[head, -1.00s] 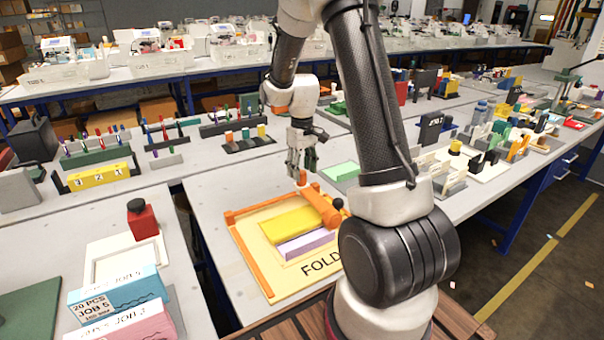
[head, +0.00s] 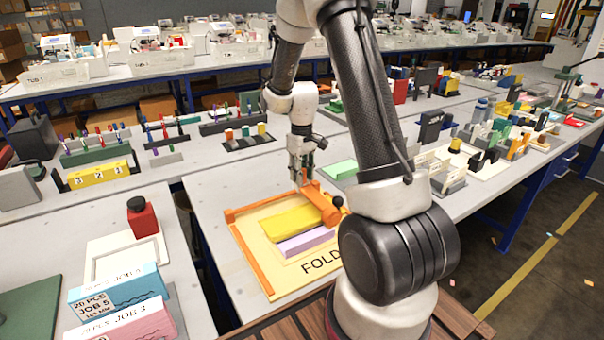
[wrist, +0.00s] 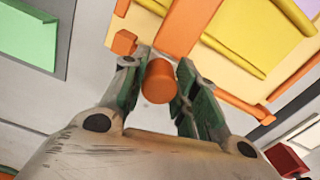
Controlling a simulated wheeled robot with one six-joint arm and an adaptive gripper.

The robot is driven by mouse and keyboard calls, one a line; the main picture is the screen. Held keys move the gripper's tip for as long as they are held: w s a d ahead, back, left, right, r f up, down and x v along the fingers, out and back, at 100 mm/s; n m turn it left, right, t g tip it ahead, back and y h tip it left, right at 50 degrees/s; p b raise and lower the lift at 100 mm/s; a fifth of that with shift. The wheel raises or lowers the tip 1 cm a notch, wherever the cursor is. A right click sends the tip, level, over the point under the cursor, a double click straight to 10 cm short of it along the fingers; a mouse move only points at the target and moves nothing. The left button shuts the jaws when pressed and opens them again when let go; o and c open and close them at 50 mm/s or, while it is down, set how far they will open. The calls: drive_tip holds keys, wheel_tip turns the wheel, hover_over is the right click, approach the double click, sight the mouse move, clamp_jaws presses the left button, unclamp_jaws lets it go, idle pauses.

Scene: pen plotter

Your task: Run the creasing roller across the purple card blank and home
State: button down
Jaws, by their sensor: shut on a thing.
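The creasing roller (head: 321,204) is a thick orange bar lying across the right part of the yellow FOLD board (head: 268,275). The purple card blank (head: 306,243) lies on the board, with a yellow slab (head: 293,223) along its far side. My gripper (head: 301,176) is over the board's far edge, at the far end of the roller. In the wrist view, my gripper (wrist: 161,86) is shut on an upright orange cylinder handle (wrist: 160,83), with one finger on each side. The orange bar (wrist: 186,22) also shows there beyond the handle.
Orange rails (head: 252,258) edge the board's left side. A green pad (head: 341,170) lies just beyond the board. A white frame with a red stamp (head: 143,220) and boxed cards (head: 118,287) stand at left. Bare grey table surrounds the board's far left.

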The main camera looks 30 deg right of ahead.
drive_tip(key=a, duration=2.1)
drive_tip(key=shift+a, duration=0.15)
drive_tip(key=c, duration=1.1)
unclamp_jaws()
drive_tip(key=shift+a, duration=0.15)
wheel_tip(320, 180, up, 12)
